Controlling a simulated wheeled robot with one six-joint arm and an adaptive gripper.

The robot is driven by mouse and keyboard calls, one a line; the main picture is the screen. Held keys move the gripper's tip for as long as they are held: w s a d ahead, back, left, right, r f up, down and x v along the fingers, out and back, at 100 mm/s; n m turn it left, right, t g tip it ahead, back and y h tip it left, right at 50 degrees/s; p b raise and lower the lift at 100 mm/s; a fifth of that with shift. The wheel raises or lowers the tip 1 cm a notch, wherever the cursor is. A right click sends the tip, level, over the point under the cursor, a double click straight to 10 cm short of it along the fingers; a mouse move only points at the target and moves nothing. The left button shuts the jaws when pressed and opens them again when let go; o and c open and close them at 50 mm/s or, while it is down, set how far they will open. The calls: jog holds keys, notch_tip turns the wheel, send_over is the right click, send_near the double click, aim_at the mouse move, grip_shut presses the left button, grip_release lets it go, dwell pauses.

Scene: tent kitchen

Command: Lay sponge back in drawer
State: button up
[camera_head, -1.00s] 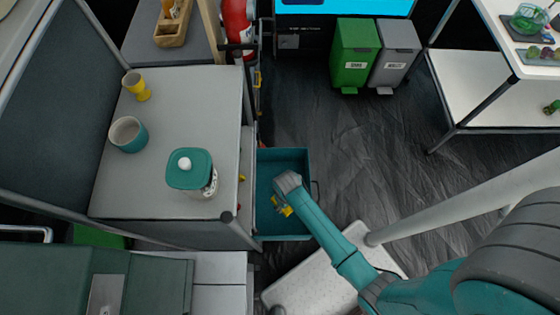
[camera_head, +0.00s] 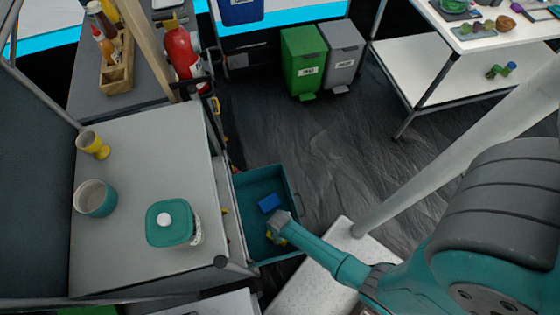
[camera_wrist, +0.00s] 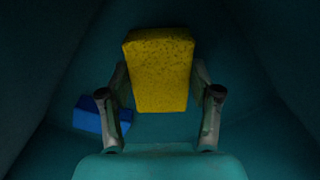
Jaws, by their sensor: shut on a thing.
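A yellow sponge (camera_wrist: 160,72) is held between the two fingers of my gripper (camera_wrist: 160,95) in the wrist view. My gripper is shut on it. In the head view my gripper (camera_head: 272,236) reaches down inside the open teal drawer (camera_head: 283,172), and only a little yellow shows beneath it. The drawer walls surround the gripper in the wrist view. Whether the sponge touches the drawer floor I cannot tell. A blue block (camera_head: 269,203) lies on the drawer floor; it also shows in the wrist view (camera_wrist: 88,116), left of the sponge.
Left of the drawer is a grey counter (camera_head: 130,135) with a teal-lidded jar (camera_head: 170,222), a teal bowl (camera_head: 95,198) and a yellow cup (camera_head: 92,145). Green (camera_head: 303,60) and grey (camera_head: 342,55) bins stand behind. A white-topped table (camera_head: 510,42) is at right. Dark floor between is clear.

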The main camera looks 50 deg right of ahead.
jog(key=shift+f, duration=0.9)
jog(key=o, duration=1.2)
jog(key=shift+f, duration=0.1)
jog(key=s+r+t, duration=0.4)
jog(key=r+t, duration=0.1)
jog(key=r, duration=1.3)
jog(key=s+r+m+t, duration=0.1)
jog(key=s+r+t, duration=0.3)
jog(key=r, duration=1.4)
jog(key=s+r+m+t, duration=0.1)
jog(key=s+r+t, duration=0.3)
jog(key=r, duration=1.4)
jog(key=shift+s+a+r+t, duration=0.15)
jog(key=shift+s+r+t, duration=0.15)
jog(key=shift+t, duration=0.7)
